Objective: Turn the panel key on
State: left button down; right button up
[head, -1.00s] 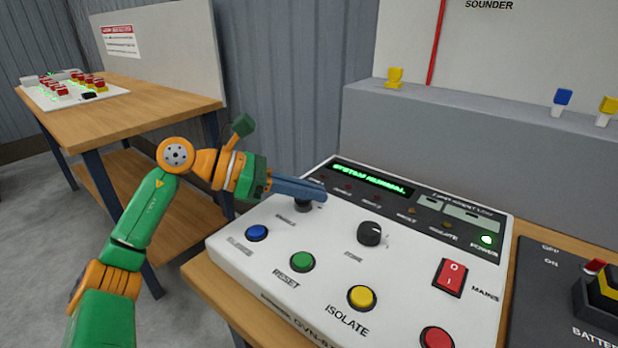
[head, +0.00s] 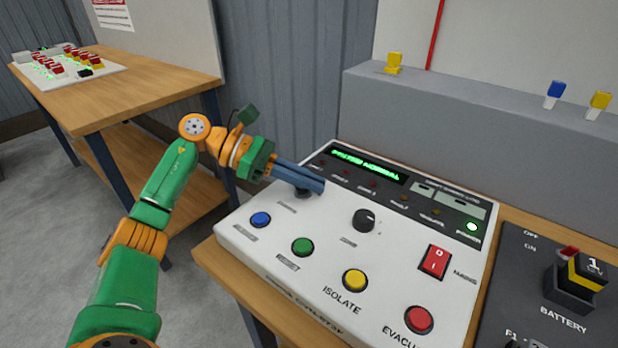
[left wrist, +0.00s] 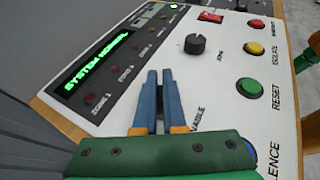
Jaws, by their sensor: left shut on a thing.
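The white control panel (head: 330,255) sits on the wooden bench, with a lit green display reading SYSTEM NORMAL. My left gripper (head: 312,187) is at the panel's upper left, its blue fingers shut on the panel key (head: 303,193). Only a dark bit of the key's base shows below the fingers, so I cannot tell which way it is turned. My right gripper is not in view.
A black ZONE knob (head: 364,220), a red MAINS rocker (head: 434,262) and blue, green, yellow and red buttons are close by on the panel. A battery box (head: 575,285) stands at right. A grey ledge (head: 470,120) rises behind. Another table (head: 130,90) is at left.

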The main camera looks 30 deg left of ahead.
aim_at(275, 190)
pick_arm(q)
jog(key=c, duration=1)
grip_release()
jog(key=v, duration=0.6)
jog(key=shift+w+r, duration=0.1)
jog(key=shift+s+a+r, duration=0.15)
jog(key=shift+s+a, duration=0.15)
jog(key=shift+a, duration=0.15)
